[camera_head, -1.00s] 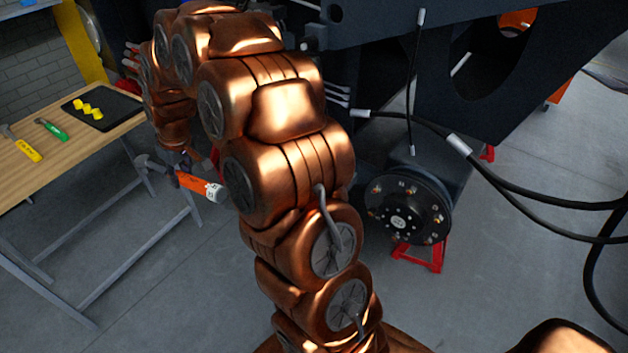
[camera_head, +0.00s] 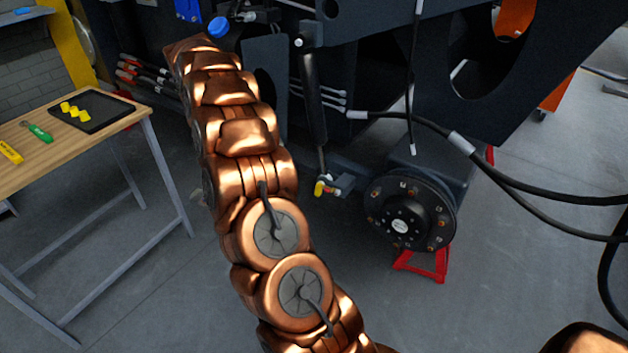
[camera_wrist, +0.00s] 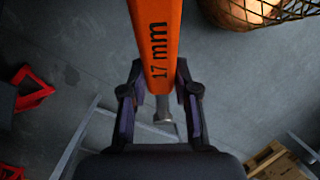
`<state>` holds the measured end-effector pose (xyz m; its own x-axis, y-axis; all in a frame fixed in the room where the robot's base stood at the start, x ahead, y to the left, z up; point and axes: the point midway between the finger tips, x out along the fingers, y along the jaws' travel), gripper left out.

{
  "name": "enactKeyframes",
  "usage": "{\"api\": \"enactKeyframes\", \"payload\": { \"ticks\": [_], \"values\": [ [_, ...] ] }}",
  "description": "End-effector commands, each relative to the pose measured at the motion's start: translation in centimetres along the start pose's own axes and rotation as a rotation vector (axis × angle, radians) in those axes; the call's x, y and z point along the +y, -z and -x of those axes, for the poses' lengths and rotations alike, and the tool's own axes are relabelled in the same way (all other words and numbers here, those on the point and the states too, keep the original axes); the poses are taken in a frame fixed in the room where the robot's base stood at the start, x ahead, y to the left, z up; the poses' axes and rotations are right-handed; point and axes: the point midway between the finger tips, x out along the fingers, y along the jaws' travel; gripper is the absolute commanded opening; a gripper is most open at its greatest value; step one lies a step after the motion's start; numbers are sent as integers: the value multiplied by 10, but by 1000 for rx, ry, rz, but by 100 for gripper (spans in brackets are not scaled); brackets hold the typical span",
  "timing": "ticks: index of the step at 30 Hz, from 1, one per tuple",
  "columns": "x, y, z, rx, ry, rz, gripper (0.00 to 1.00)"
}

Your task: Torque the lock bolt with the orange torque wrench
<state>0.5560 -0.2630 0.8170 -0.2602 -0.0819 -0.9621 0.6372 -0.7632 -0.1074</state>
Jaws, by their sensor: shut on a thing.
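The orange torque wrench (camera_wrist: 157,40), marked "17 mm", shows in the wrist view between the two fingers of my gripper (camera_wrist: 160,85). The fingers are shut on it, and its orange body runs up out of the top of the picture. A narrower metal part of it (camera_wrist: 162,108) shows lower down, between the fingers. In the head view my gripper and the wrench are hidden behind my copper arm, which reaches up and left toward the dark chassis (camera_head: 350,40). I cannot pick out the lock bolt in either view.
A wooden workbench (camera_head: 70,155) at left bears a black tray (camera_head: 108,112) with yellow pieces and a green-handled tool (camera_head: 38,133). A wheel hub (camera_head: 410,213) stands over a red stand (camera_head: 425,262). Black hoses (camera_head: 540,195) cross at right. The front floor is mostly clear.

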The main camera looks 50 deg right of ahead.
Motion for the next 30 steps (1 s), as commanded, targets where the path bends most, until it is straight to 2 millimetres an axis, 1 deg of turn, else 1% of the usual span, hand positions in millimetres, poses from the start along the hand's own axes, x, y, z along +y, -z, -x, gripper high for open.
{"api": "enactKeyframes", "payload": {
  "ticks": [1, 13, 24, 27, 30],
  "values": [
    [5, -3, -7, -22, -5, 21, 0],
    [34, -36, -37, -239, -59, 231, 0],
    [59, -67, -64, -439, -147, 409, 0],
    [67, -77, -73, -503, -183, 459, 0],
    [77, -89, -87, -580, -228, 517, 0]
  ]
}}
